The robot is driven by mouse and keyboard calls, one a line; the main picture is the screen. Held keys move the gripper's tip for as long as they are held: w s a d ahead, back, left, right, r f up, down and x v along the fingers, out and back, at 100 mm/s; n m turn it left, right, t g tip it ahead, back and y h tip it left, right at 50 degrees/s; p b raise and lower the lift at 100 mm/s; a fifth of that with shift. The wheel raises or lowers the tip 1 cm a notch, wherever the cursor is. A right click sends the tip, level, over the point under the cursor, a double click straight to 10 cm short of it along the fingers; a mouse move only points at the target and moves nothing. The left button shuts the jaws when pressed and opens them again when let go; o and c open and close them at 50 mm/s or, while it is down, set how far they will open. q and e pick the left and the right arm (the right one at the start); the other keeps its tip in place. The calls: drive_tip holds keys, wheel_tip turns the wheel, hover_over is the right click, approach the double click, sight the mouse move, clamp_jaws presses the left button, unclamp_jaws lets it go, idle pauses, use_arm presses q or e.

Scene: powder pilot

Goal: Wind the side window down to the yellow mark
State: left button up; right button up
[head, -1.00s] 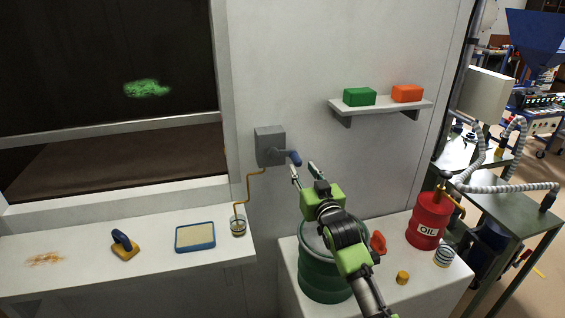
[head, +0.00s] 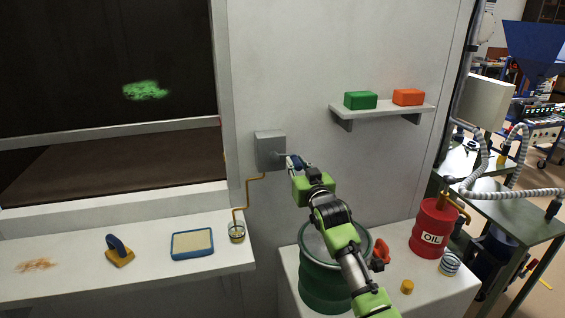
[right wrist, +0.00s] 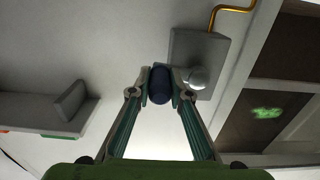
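The side window (head: 90,75) is on the left of the head view, with a dark pane and a pale bar (head: 100,133) across it above a brown opening. I cannot make out a yellow mark. A grey box (head: 270,150) on the wall right of the window carries a crank with a dark blue knob (right wrist: 161,85). My right gripper (head: 298,163) is at the crank. In the right wrist view its two fingers (right wrist: 161,92) press against both sides of the knob, closed on it. My left gripper is not in view.
A sill holds a blue-handled scrubber (head: 119,252), a blue-rimmed tray (head: 173,253) and a jar (head: 237,234) under a bent copper-coloured pipe (head: 249,190). A green drum (head: 320,290) stands below my right arm. A red oil can (head: 432,230) and a shelf (head: 385,110) are to the right.

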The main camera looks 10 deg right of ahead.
clamp_jaws()
drive_tip(key=f, duration=0.1)
drive_tip(key=a+f+b, duration=0.1)
drive_tip(key=f+b, duration=0.1)
drive_tip(key=shift+a+f, duration=0.2)
drive_tip(key=shift+a, duration=0.2)
drive_tip(key=a, duration=0.1)
drive_tip(key=a+f, duration=0.1)
drive_tip(key=a+b, duration=0.1)
drive_tip(key=shift+f, duration=0.25)
